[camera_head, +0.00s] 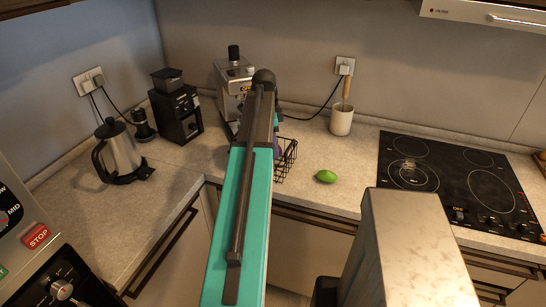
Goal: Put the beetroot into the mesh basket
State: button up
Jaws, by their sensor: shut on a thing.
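The black wire mesh basket (287,158) stands on the counter below the coffee machine, and my teal arm covers its left part. A small dark purple patch (273,153) shows at the basket between its wires and my arm; it may be the beetroot, but too little shows to be sure. I cannot tell whether it is inside the basket or held above it. My arm reaches forward over the counter and hides my gripper, so its jaws and anything between them do not show.
A green lime (326,176) lies right of the basket. A coffee machine (232,80) stands behind my arm, with a grinder (176,112) and kettle (119,152) to the left. A utensil crock (341,121) and black cooktop (445,180) are right. Counter around the lime is clear.

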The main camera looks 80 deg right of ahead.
jog(key=shift+f+p, duration=0.3)
jog(key=shift+f, duration=1.3)
jog(key=shift+f+p, duration=0.6)
jog(key=shift+f, duration=1.25)
jog(key=o, duration=0.8)
jog(key=shift+o, duration=0.2)
jog(key=shift+w+a+r+b, duration=0.15)
jog(key=shift+r+b, duration=0.35)
jog(key=shift+r, duration=1.5)
jog(key=shift+w+d+r+b, duration=0.1)
jog(key=shift+w+r+b, duration=0.3)
jog(key=shift+r, duration=1.6)
jog(key=shift+w+a+r+b, duration=0.1)
jog(key=shift+r+b, duration=0.45)
jog(key=shift+r, duration=1.45)
jog(key=shift+r, duration=0.1)
